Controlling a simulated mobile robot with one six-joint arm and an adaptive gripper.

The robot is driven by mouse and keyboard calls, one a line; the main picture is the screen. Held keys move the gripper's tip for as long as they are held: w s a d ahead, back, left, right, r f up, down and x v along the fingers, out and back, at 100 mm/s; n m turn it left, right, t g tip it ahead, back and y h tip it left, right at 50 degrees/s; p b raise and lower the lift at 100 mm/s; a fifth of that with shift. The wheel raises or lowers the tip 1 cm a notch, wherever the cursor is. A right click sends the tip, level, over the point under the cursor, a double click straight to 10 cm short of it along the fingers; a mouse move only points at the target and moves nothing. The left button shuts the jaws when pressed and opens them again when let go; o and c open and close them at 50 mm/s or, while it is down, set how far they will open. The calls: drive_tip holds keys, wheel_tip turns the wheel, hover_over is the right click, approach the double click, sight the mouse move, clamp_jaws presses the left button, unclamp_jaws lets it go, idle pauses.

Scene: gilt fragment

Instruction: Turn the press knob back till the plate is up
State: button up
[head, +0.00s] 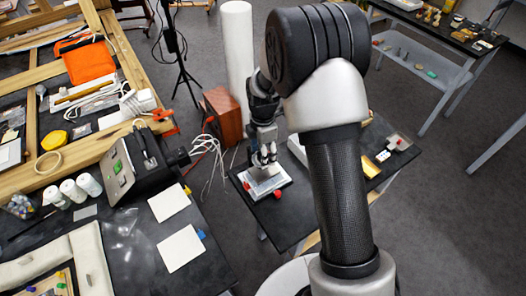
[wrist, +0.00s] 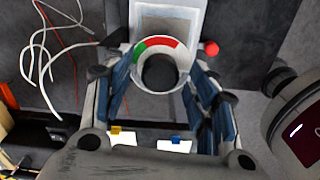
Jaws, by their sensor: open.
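The press knob (wrist: 160,72) is a dark round cap in the wrist view, inside a pale ring (wrist: 178,45) marked with a red arc and a green arc. My gripper (wrist: 160,62) is open, with one blue-padded finger on each side of the knob and ring. I cannot tell whether either finger touches. A light plate with a grey middle (wrist: 170,18) lies beyond the knob. In the head view my gripper (head: 264,156) points down over the press's white plate (head: 268,184) on a dark table. The plate's height is unclear, and the gripper hides the knob there.
A small red ball (wrist: 211,48) sits beside the plate. White cables (head: 212,150) hang near a reddish-brown box (head: 222,115) and a white column (head: 237,60). The workbench at left carries white pads (head: 181,248) and a black device (head: 138,165).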

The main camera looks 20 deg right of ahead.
wheel_tip(320, 180, up, 12)
idle(0.5)
idle(0.3)
drive_tip(key=s+r+m+t+b, duration=0.2)
drive_tip(key=s+r+m+b, duration=0.1)
drive_tip(key=s+r+m, duration=0.9)
drive_tip(key=s+f+m+t+b, duration=0.2)
drive_tip(key=s+m, duration=0.6)
drive_tip(key=s, duration=0.8)
wheel_tip(320, 180, down, 2)
drive_tip(key=shift+f+t+b, duration=0.1)
drive_tip(key=shift+t+b, duration=0.2)
drive_tip(key=shift+b, duration=0.2)
drive_tip(key=shift+w, duration=0.1)
drive_tip(key=shift+c, duration=0.6)
